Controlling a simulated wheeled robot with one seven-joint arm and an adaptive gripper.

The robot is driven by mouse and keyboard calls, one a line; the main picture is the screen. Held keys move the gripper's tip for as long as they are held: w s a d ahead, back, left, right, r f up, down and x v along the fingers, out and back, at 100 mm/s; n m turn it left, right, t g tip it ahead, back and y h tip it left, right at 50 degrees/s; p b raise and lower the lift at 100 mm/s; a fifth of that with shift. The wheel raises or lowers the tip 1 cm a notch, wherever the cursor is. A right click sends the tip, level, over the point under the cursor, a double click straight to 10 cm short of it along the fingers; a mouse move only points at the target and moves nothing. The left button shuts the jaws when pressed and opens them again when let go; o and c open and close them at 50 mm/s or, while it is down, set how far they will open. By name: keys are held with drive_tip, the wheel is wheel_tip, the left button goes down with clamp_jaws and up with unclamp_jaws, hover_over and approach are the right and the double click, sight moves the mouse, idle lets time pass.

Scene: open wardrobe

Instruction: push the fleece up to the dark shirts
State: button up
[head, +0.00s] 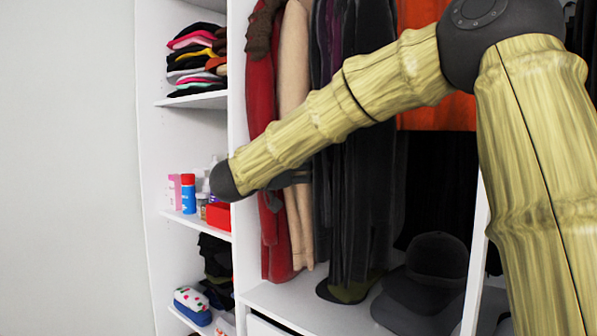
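Hanging clothes fill the middle of the wardrobe. A cream, soft-looking garment (293,75), which looks like the fleece, hangs between a red garment and the dark shirts (360,210). Its lower part shows below my arm, close beside the dark shirts; my forearm hides its middle. My arm reaches in from the right and bends at a dark joint at the left. A dark piece of my gripper (291,178) shows just under the forearm, at the height of the cream garment. Its fingers are mostly hidden, so I cannot tell their opening or whether they touch the cloth.
A red garment (262,110) hangs left of the cream one, with a brown piece above. An orange garment (436,115) hangs to the right. Left shelves hold folded clothes (196,58) and bottles (188,193). Dark caps (425,280) lie on the wardrobe floor (290,300).

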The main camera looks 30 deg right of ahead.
drive_tip(key=shift+s+d, duration=0.2)
drive_tip(key=shift+s, duration=0.3)
drive_tip(key=o, duration=1.3)
drive_tip(key=shift+o, duration=1.3)
drive_tip(key=shift+w, duration=0.15)
drive_tip(key=shift+f, duration=0.1)
drive_tip(key=v, duration=1.2)
